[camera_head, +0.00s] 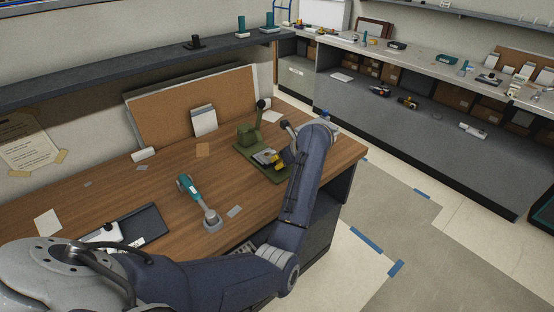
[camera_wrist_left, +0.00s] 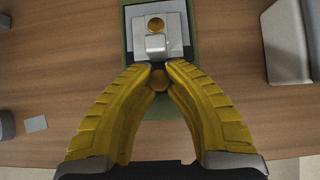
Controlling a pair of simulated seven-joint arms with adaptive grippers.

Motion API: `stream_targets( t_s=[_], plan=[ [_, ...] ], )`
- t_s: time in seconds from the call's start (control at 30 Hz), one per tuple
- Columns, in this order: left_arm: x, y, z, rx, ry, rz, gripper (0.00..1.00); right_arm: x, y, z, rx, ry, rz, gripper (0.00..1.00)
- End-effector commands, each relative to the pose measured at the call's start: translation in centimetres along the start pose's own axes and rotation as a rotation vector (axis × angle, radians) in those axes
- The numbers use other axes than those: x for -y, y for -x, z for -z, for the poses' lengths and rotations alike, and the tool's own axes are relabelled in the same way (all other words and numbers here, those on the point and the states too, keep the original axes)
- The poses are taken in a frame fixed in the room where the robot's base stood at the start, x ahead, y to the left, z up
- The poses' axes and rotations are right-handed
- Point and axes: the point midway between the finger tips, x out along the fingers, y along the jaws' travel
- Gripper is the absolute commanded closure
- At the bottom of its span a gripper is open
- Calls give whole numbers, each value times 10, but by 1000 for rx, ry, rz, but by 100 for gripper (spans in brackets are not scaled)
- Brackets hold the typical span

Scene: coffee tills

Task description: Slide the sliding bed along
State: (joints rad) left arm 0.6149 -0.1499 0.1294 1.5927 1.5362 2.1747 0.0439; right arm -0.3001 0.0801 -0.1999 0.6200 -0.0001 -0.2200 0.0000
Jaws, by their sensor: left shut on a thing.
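A green press-like machine (camera_head: 248,137) stands on the wooden bench, with a dark lever rising from it. Its sliding bed (camera_head: 262,154) is a light grey plate low on the green base; it also shows in the left wrist view (camera_wrist_left: 172,38) with a round brass piece (camera_wrist_left: 155,24) and a pale block on it. My left gripper (camera_head: 274,161) is at the near end of the bed. The fingers partly hide the knob. My right gripper is not in view.
A teal-handled tool (camera_head: 187,186) on a grey stand and a dark tray (camera_head: 143,226) lie left on the bench (camera_head: 120,190). A corkboard (camera_head: 170,105) leans behind. The bench's right edge is close to the machine.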

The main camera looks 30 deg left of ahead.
Motion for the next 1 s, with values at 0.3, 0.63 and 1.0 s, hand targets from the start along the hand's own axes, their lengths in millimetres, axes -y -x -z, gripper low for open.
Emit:
stream_targets(
  t_s=[0.3,0.63,1.0],
  plan=[
    [1,12,15,-2,-1,2,100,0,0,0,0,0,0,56],
    [0,22,27,-1,-1,1,100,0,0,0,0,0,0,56],
    [0,22,26,0,0,0,61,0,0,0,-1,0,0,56]
  ],
)
